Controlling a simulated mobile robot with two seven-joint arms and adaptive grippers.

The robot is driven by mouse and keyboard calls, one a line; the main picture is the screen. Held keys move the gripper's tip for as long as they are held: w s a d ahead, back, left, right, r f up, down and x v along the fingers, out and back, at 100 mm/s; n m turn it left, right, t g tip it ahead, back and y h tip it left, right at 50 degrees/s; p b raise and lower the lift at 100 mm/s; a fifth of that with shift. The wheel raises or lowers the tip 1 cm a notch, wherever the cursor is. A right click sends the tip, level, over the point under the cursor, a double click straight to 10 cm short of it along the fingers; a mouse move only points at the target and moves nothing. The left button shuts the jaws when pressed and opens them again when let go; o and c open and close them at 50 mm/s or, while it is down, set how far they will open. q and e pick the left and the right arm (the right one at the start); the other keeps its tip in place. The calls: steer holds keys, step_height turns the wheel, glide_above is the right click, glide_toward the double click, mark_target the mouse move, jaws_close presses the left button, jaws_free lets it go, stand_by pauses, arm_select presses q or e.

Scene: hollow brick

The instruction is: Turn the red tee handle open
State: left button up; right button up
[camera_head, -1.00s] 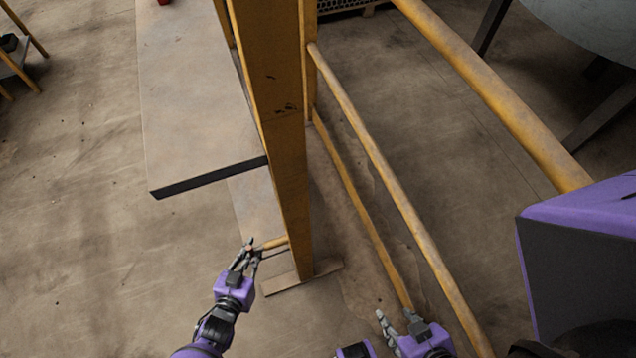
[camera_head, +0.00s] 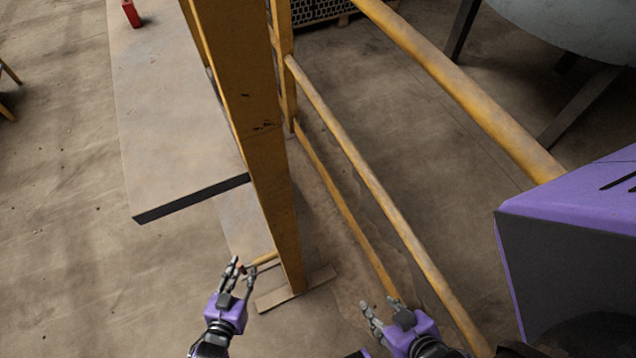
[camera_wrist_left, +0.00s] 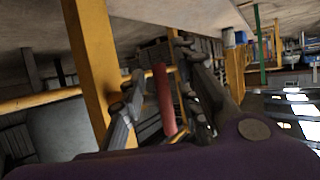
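A red bar-shaped handle (camera_wrist_left: 164,100) stands nearly upright in the middle of the left wrist view. My left gripper (camera_wrist_left: 160,62) has one finger on each side of it, with gaps visible, so the fingers do not look closed on it. In the head view my left gripper (camera_head: 243,268) is open at the end of a short yellow pipe beside the yellow post's foot; only a speck of red shows there. Whether a finger touches the handle cannot be told. My right gripper (camera_head: 378,306) is open and empty, beside the low yellow rail.
A yellow post (camera_head: 255,135) rises right of a grey tabletop (camera_head: 165,130) with a dark front edge. A red object (camera_head: 131,13) stands on its far end. Yellow rails (camera_head: 365,180) run diagonally to the right.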

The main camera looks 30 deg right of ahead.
arm_select(q)
steer(key=v, duration=1.1)
steer(key=shift+s, duration=0.1)
